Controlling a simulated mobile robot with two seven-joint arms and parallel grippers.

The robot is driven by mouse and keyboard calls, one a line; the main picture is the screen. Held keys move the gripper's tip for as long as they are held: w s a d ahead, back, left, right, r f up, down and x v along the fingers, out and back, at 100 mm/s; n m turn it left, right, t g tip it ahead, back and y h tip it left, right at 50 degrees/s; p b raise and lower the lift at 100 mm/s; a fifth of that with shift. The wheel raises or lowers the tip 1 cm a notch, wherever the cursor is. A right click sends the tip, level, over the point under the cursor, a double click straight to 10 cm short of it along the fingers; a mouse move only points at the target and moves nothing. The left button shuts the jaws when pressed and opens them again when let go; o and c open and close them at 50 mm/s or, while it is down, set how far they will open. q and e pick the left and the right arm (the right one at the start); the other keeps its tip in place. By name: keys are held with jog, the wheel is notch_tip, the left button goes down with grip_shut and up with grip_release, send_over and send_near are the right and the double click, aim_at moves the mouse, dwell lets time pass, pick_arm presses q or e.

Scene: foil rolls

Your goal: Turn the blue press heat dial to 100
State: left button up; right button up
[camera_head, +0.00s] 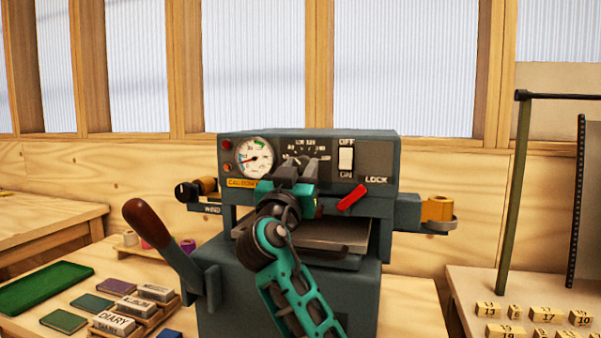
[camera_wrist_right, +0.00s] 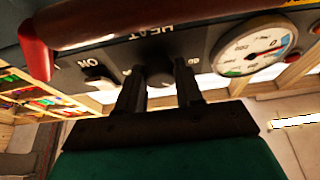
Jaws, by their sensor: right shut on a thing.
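The blue-grey press (camera_head: 380,158) stands in the middle of the head view. Its heat dial sits on the front panel, mostly hidden there behind my right gripper (camera_head: 303,168); part of its numbered scale (camera_head: 308,148) shows above. In the right wrist view the dark dial knob (camera_wrist_right: 160,73) lies between the two fingers of my right gripper (camera_wrist_right: 159,85), under the word HEAT. The right gripper is shut on the knob. The dial's pointer and exact setting cannot be made out. My left gripper is in neither view.
A round gauge (camera_head: 254,157) is left of the dial. A white OFF/ON switch (camera_head: 346,159) and red lock lever (camera_head: 351,199) are right of it. A brown-handled lever (camera_head: 160,235) sticks out at the left. A flat plate (camera_head: 310,233) lies below my gripper.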

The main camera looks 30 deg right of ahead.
jog(key=shift+f+b, duration=0.25)
jog(key=shift+b, duration=0.2)
jog(key=m+g+b, duration=0.1)
jog(key=m+b, duration=0.1)
jog(key=shift+f+h+b, duration=0.15)
jog(key=shift+h+b, duration=0.15)
jog(key=shift+b, duration=0.05)
jog(key=shift+m+b, duration=0.4)
jog(key=shift+b, duration=0.3)
jog(key=m+g+h+b, duration=0.1)
jog(key=m+b, duration=0.2)
jog(key=b, duration=0.1)
jog(key=shift+w+a+g, duration=0.1)
jog(key=shift+g, duration=0.2)
jog(key=shift+r+m+g+b, duration=0.2)
jog(key=shift+m+g+b, duration=0.2)
jog(key=shift+m+b, duration=0.3)
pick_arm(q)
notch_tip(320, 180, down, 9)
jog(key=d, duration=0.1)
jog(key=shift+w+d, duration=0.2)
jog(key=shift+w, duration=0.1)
pick_arm(e)
jog(key=shift+r+m, duration=0.15)
jog(key=shift+m, duration=0.45)
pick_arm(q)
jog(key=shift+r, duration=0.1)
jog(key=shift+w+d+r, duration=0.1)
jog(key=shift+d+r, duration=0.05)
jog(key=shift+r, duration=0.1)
